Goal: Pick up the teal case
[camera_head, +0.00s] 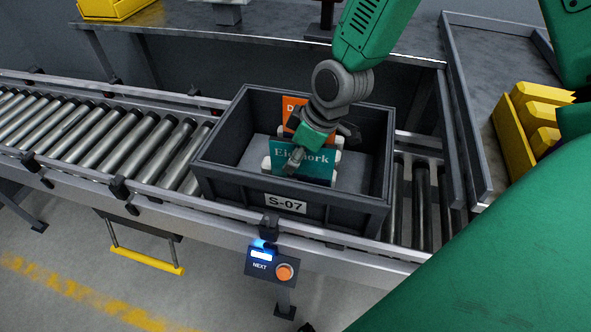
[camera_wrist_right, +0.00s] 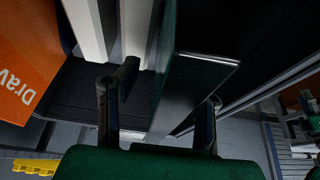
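The teal case (camera_head: 316,161) stands on edge in a dark grey crate (camera_head: 222,187), its lettered face toward me. An orange case (camera_head: 291,108) stands behind it in the same crate. My right gripper (camera_head: 319,150) reaches down over the teal case and hides part of its top and lettering. In the right wrist view my right gripper (camera_wrist_right: 157,100) is open, its two fingers apart. The teal case (camera_wrist_right: 190,85) shows edge-on between them, with a visible gap on the left side; contact on the right cannot be told. The orange case (camera_wrist_right: 30,62) is at left. My left gripper is not in view.
White holder pieces (camera_head: 267,163) stand beside the cases. The crate's walls surround them closely and it sits on a roller conveyor (camera_head: 110,140). A control box with an orange button (camera_head: 284,272) is in front. Yellow bins (camera_head: 530,120) are on the right.

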